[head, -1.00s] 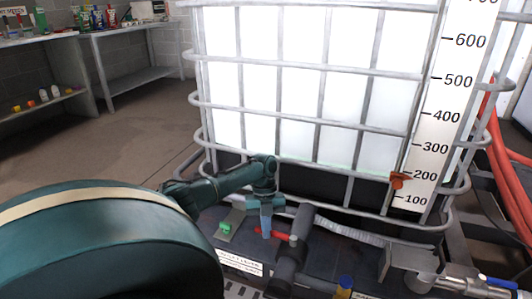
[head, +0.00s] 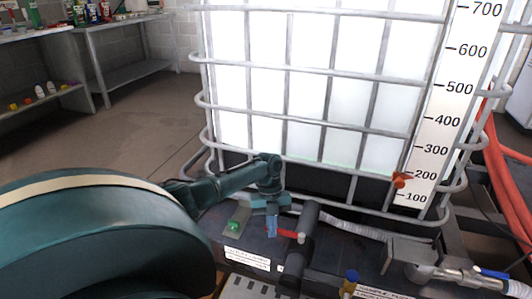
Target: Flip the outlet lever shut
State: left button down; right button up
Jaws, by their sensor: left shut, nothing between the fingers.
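A red lever (head: 288,234) lies roughly level beside a dark pipe (head: 299,252) below the caged white tank. I cannot tell for certain that it is the outlet lever. My left gripper (head: 271,234) points down at the lever's left end, shut and empty, with its fingertips at or very near the red handle. Contact is not clear, and the fingers hide the lever's left tip. My right gripper is not in view.
The caged tank (head: 330,120) stands right behind the arm. A green button (head: 234,225) sits left of the gripper. A blue-handled valve (head: 494,274) is at the lower right, and a blue-capped fitting (head: 351,277) at the bottom. Red hoses (head: 506,175) hang at right.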

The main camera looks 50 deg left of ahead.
pick_arm(q)
jog(key=w+d+p+v, duration=0.1)
jog(key=v, duration=0.6)
jog(key=shift+r, duration=0.15)
dwell(0.3)
